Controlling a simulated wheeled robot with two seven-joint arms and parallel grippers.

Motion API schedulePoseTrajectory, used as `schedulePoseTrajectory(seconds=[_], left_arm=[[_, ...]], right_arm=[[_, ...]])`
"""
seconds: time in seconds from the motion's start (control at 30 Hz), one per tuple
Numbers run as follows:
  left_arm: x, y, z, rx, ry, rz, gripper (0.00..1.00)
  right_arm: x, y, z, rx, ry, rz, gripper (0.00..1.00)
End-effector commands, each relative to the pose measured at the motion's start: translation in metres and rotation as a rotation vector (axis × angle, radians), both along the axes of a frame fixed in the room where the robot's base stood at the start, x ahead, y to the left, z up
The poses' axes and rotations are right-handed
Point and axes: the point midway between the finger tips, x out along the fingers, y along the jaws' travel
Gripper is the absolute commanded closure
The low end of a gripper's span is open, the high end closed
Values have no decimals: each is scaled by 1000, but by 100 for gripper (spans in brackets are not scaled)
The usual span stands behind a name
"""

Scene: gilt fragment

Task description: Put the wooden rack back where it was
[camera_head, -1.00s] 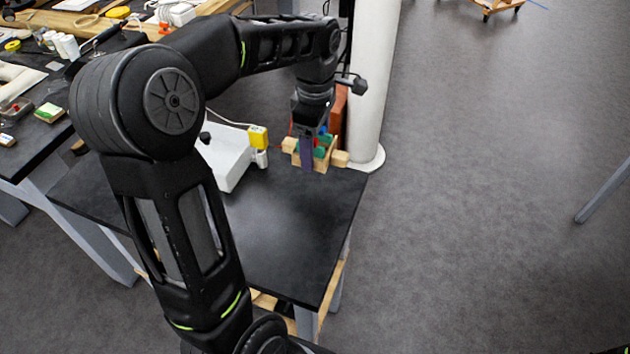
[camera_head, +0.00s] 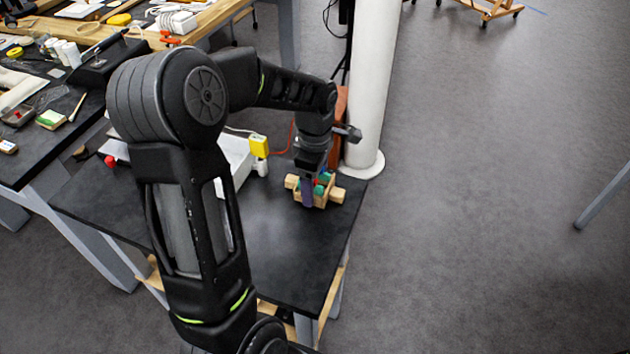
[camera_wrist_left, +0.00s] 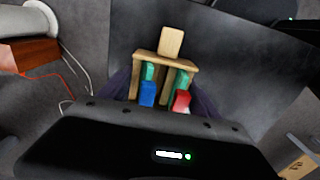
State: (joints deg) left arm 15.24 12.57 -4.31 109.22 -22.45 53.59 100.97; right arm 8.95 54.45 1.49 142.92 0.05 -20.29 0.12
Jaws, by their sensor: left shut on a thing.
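The wooden rack (camera_head: 335,195) is a small light-wood frame with a block-like handle at each end, near the right edge of the black table. It holds green, blue and red pieces. In the left wrist view the rack (camera_wrist_left: 171,42) lies below the gripper, with blue, red and green pieces inside it. My left gripper (camera_head: 308,196) is shut on the rack from above, its fingers on the rack's sides. Whether the rack's underside touches the table is hard to tell. My right gripper is not in view.
The black table (camera_head: 285,250) has bare room in front of the rack. A white box (camera_head: 236,160) and a yellow-topped item (camera_head: 259,147) stand to the left. A white column (camera_head: 370,90) and a reddish-brown block (camera_head: 341,115) are behind. A cluttered bench (camera_head: 35,140) is at far left.

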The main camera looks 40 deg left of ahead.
Motion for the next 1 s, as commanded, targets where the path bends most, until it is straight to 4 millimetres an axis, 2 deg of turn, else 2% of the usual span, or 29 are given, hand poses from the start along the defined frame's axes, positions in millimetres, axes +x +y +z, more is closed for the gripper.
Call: schedulePoseTrajectory(seconds=[0.37, 0.4, 0.67, 1.0], left_arm=[[0, 0, -5, 0, -1, -1, 70], [0, 0, -6, 0, -1, -1, 27], [0, 0, -5, 0, -1, -1, 6], [0, 0, 0, 0, -1, -1, 6]], right_arm=[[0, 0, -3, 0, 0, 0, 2], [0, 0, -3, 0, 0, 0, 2], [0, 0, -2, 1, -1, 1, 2], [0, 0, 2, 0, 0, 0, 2]])
